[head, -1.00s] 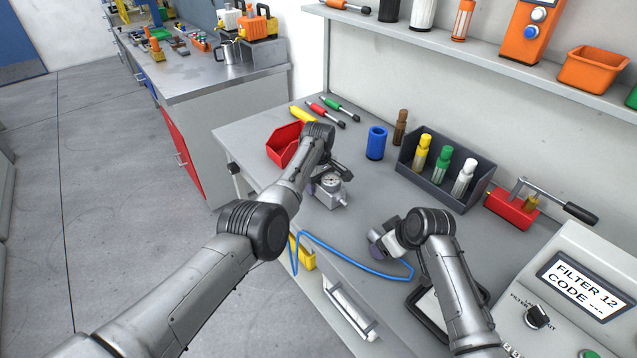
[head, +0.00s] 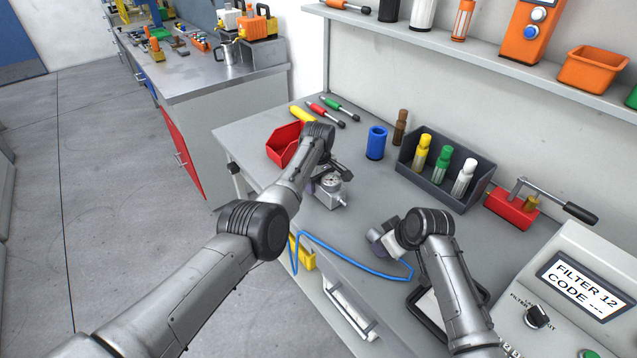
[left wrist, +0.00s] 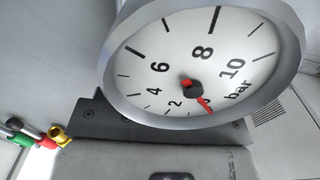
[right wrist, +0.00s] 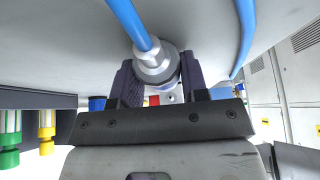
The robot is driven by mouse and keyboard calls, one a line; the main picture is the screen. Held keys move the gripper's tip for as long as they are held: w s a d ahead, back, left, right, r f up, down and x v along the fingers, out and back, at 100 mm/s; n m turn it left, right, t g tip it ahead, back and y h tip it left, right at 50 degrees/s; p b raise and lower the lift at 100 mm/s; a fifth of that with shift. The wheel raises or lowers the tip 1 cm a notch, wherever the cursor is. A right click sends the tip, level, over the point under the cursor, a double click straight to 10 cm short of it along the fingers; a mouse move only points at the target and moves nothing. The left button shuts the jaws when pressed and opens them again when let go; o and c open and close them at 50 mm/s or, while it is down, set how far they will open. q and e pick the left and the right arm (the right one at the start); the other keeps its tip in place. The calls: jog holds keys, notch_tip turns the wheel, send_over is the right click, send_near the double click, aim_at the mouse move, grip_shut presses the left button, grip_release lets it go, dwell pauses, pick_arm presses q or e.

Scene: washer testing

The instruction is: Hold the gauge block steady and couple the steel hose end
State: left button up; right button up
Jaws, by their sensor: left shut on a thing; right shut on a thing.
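The gauge block (head: 326,196), a grey block with a round white dial, sits on the bench left of centre. My left gripper (head: 318,180) is shut on it. In the left wrist view the dial (left wrist: 205,60) fills much of the picture, its red needle at the low right, and it hides the fingertips. My right gripper (right wrist: 157,80) is shut on the steel hose end (right wrist: 155,62), from which a blue hose (right wrist: 127,18) runs.
The blue hose (head: 352,262) loops along the bench's front edge. A red bin (head: 284,146), a blue cylinder (head: 376,143), a dark tray with bottles (head: 473,198) and a red lever device (head: 512,207) stand behind. A filter console (head: 580,290) is at the right.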

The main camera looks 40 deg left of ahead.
aim_at(379, 234)
jog(key=shift+r, duration=2.55)
jog(key=shift+f, duration=0.1)
jog(key=t, duration=0.1)
jog(key=f, duration=0.1)
jog(key=w+f+t, duration=0.1)
jog(key=shift+a+f+t+h, duration=0.1)
jog(key=shift+a+t+h, duration=0.2)
jog(key=shift+h, duration=0.1)
jog(key=t, duration=0.1)
jog(key=a+f+t, duration=0.1)
jog(key=shift+w+n+t+h, duration=0.3)
jog(key=shift+w, duration=0.05)
jog(key=shift+s+a+f+n+t, duration=0.15)
jog(key=shift+a+n+t, duration=0.25)
jog(key=shift+a+t, duration=0.45)
jog(key=shift+s+a+f+n+t, duration=0.1)
jog(key=shift+s+a+n+t, duration=0.2)
jog(key=shift+a+t, duration=0.25)
jog(key=shift+s+a+n+t, duration=0.15)
jog(key=shift+a+n+t, duration=0.25)
jog(key=shift+t, duration=0.2)
jog(key=shift+w+a, duration=0.2)
jog(key=shift+a, duration=0.65)
jog(key=shift+w+a, duration=0.15)
jog(key=shift+a, duration=0.65)
jog(key=shift+a, duration=0.1)
jog(key=shift+d, duration=0.2)
